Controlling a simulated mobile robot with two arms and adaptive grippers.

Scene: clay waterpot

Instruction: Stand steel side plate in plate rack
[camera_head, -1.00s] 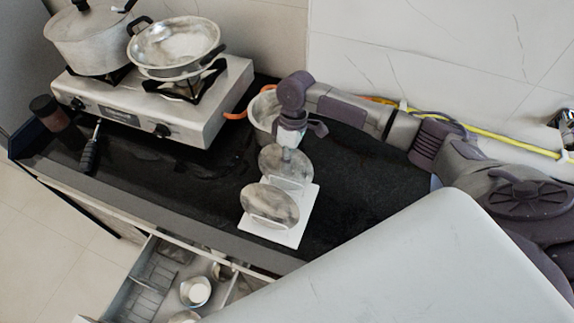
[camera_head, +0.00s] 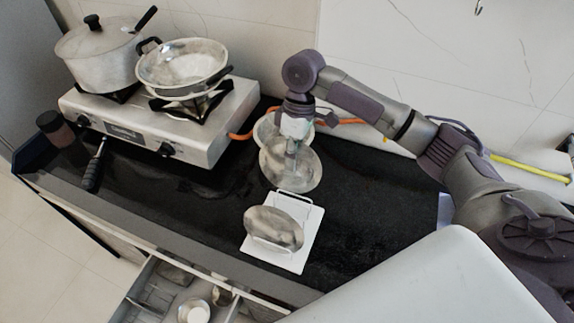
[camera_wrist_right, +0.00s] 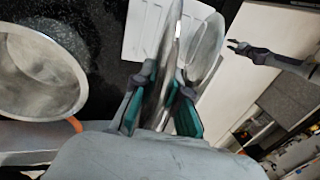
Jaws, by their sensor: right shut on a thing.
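My right gripper (camera_head: 292,148) is shut on a round steel plate (camera_head: 292,170), which hangs tilted just behind the plate rack in the head view. In the right wrist view this plate shows nearly edge-on (camera_wrist_right: 167,65) between the fingers of the right gripper (camera_wrist_right: 162,90). The white plate rack (camera_head: 308,243) lies on the black counter; it also shows in the wrist view (camera_wrist_right: 140,30). Another steel plate (camera_head: 273,228) stands tilted in its front part. My left gripper (camera_wrist_right: 233,46) shows small in the wrist view, apparently open and empty.
A metal pot (camera_head: 266,128) stands behind the held plate, partly hidden by it and my gripper. A stove (camera_head: 210,125) with a lidded pot (camera_head: 98,55) and a pan (camera_head: 182,65) stands at the left. An open drawer (camera_head: 150,290) lies below the counter's front edge.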

